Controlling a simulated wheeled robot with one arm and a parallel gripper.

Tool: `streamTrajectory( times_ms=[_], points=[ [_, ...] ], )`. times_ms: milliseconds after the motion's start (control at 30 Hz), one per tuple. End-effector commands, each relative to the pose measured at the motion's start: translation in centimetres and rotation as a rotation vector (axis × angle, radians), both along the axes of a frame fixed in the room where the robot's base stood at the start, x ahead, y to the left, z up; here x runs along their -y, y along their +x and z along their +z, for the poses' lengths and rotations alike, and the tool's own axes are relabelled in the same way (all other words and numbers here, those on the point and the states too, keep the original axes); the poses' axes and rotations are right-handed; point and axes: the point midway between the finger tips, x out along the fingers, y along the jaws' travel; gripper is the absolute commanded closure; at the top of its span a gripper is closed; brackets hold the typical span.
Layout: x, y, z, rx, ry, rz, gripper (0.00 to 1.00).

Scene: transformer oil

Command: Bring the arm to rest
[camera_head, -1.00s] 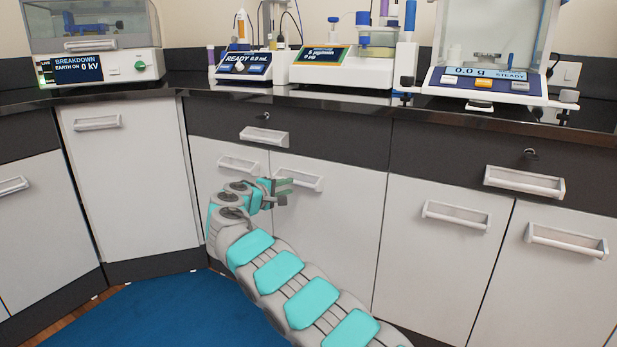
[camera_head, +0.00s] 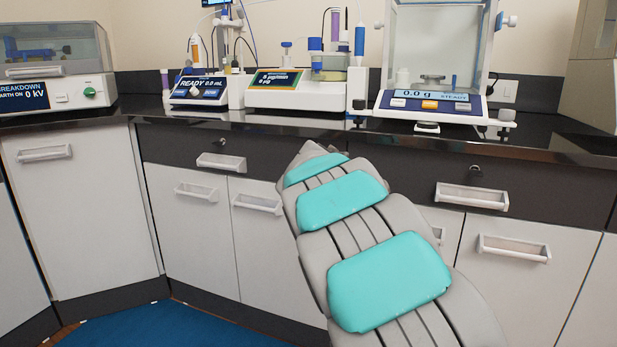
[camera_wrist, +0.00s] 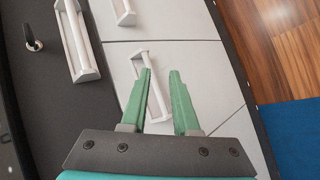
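My gripper (camera_wrist: 160,98) shows in the wrist view with its two green fingers apart and nothing between them. It faces the white cabinet doors, and a door handle (camera_wrist: 150,82) lies beyond the left finger. I cannot tell the exact distance to the doors. In the head view my grey and teal arm rises from the lower right toward the counter front, and the gripper itself is hidden behind it.
A dark counter (camera_head: 245,128) carries a breakdown tester (camera_head: 55,75), a unit reading READY (camera_head: 205,92), a white instrument (camera_head: 290,90) and a balance (camera_head: 430,100). Drawer handles (camera_head: 221,162) stick out below. Blue floor (camera_head: 170,325) shows at lower left.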

Motion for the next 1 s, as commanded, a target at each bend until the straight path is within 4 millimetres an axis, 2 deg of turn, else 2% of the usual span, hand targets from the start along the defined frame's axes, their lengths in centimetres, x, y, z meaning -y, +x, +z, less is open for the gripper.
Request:
streamTrajectory(
  times_ms=[33,200,333,433,567,800,900,1000],
  points=[
    [1.3,-2.5,0.0,-0.012,0.037,-0.040,0.71],
    [3.6,-10.3,-1.6,-0.057,0.181,-0.159,0.71],
    [4.1,-16.4,-3.3,-0.093,0.300,-0.241,0.71],
    [3.7,-21.1,-4.6,-0.120,0.393,-0.295,0.71],
    [2.3,-27.0,-6.5,-0.158,0.516,-0.358,0.71],
    [-2.1,-37.1,-9.7,-0.236,0.731,-0.443,0.71],
    [-3.9,-40.2,-10.7,-0.266,0.793,-0.466,0.71],
    [-5.2,-42.4,-11.5,-0.289,0.838,-0.480,0.71]
  ],
)
